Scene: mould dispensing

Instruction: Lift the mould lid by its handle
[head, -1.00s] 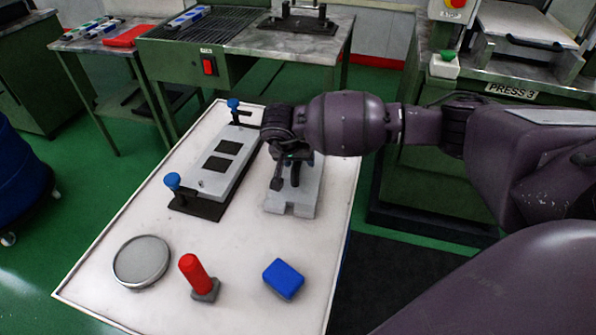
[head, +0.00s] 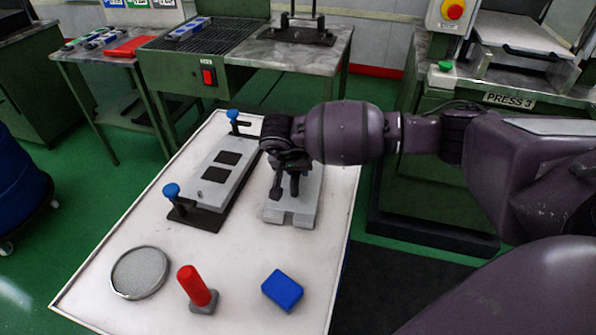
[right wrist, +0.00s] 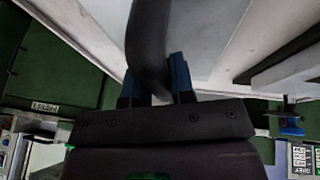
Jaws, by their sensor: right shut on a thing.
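The mould lid (head: 290,214) is a light grey slab on the right part of the white table, beside the mould base. My right gripper (head: 284,188) is over it, shut on its dark handle. In the right wrist view the handle (right wrist: 148,45) runs between the blue fingertips of the right gripper (right wrist: 153,85), with the pale lid (right wrist: 205,40) behind. I cannot tell whether the lid touches the table. The mould base (head: 208,190) is a grey plate with two dark square cavities on a black base with blue-topped posts. My left gripper is not in view.
The white table (head: 120,228) also holds a round grey mesh disc (head: 140,273), a red-handled tool (head: 194,287) and a blue block (head: 283,290) near its front. A green press (head: 425,150) stands right, and a green bench with a grille (head: 205,50) stands behind.

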